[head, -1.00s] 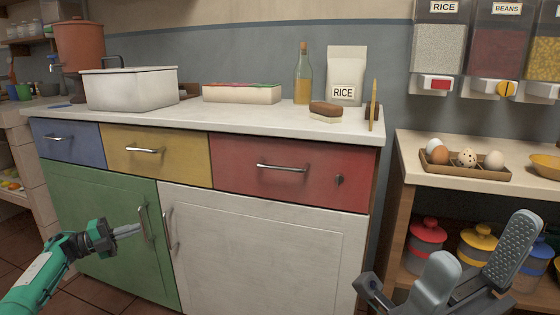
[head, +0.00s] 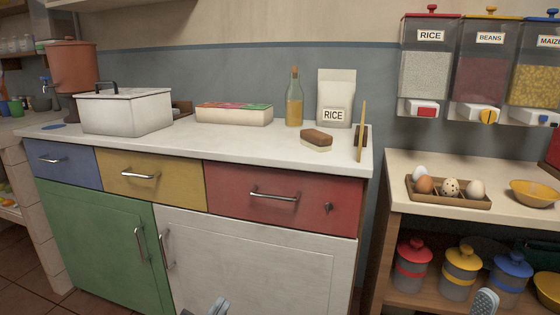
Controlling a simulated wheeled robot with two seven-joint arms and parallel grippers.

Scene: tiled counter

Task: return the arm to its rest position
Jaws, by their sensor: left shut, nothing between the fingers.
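My left gripper (head: 219,306) shows only as small grey-blue fingertips at the bottom edge, in front of the white cabinet door (head: 255,262). The tips are together with nothing between them. The rest of my left arm is out of the picture. Of my right gripper, one grey ridged finger (head: 485,302) shows at the bottom right edge, in front of the lower shelf; its other finger is hidden or out of view, so its opening cannot be told.
The counter (head: 235,145) bears a white pot (head: 125,112), a bottle (head: 294,100), a rice bag (head: 335,98) and a brush (head: 317,141). At right, an egg tray (head: 447,199) and a yellow bowl (head: 534,193) stand above lidded jars (head: 411,268).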

